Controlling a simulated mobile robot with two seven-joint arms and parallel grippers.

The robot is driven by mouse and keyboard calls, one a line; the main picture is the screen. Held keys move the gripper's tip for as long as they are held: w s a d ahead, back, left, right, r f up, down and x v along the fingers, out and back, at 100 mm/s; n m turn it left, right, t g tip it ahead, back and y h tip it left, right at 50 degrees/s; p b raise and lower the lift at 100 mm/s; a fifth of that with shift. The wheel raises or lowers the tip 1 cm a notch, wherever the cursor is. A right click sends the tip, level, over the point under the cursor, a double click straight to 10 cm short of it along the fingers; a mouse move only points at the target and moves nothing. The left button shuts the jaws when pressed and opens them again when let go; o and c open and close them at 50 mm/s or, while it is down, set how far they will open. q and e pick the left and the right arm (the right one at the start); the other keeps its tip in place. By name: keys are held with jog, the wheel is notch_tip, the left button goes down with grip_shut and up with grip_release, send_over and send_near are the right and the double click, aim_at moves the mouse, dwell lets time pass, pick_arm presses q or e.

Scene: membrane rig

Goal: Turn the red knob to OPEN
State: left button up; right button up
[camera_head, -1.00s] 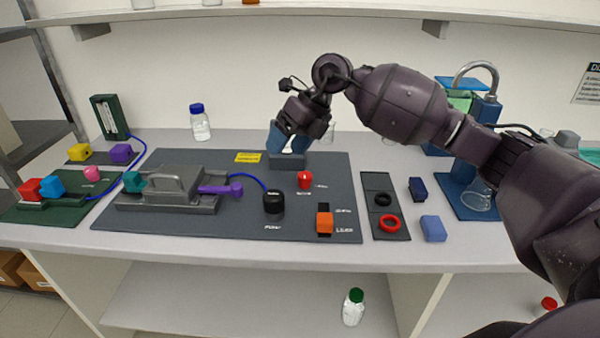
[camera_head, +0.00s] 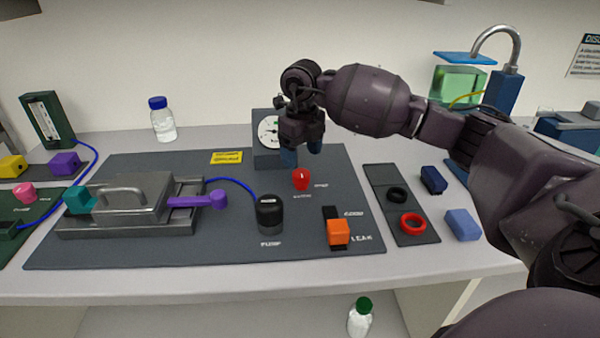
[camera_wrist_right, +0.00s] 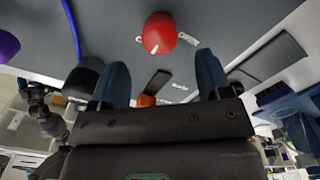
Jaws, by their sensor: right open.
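The red knob (camera_head: 301,180) stands on the dark grey panel (camera_head: 130,246), with small white lettering at its right and below it. It shows a pale pointer mark in the right wrist view (camera_wrist_right: 160,34). The lettering is too small to read for certain. My right gripper (camera_head: 302,160) is just behind and above the knob, pointing down. Its two blue fingers are apart and empty in the right wrist view (camera_wrist_right: 163,85), with the knob beyond their tips. I see no contact with the knob. My left gripper is not in view.
A black pump knob (camera_head: 269,214) and an orange switch block (camera_head: 339,232) stand near the red knob. A gauge (camera_head: 268,132) is behind my gripper. A metal clamp cell (camera_head: 120,205) with a purple lever is at left. A ring tray (camera_head: 402,232) lies at right.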

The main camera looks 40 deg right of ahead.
aim_at(302, 172)
notch_tip(302, 172, down, 4)
jog(key=shift+f, duration=0.15)
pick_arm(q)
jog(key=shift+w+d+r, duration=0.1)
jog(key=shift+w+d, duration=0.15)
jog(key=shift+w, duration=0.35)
pick_arm(e)
jog(key=shift+f, duration=0.75)
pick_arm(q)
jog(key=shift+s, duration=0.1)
pick_arm(e)
jog(key=c, duration=0.9)
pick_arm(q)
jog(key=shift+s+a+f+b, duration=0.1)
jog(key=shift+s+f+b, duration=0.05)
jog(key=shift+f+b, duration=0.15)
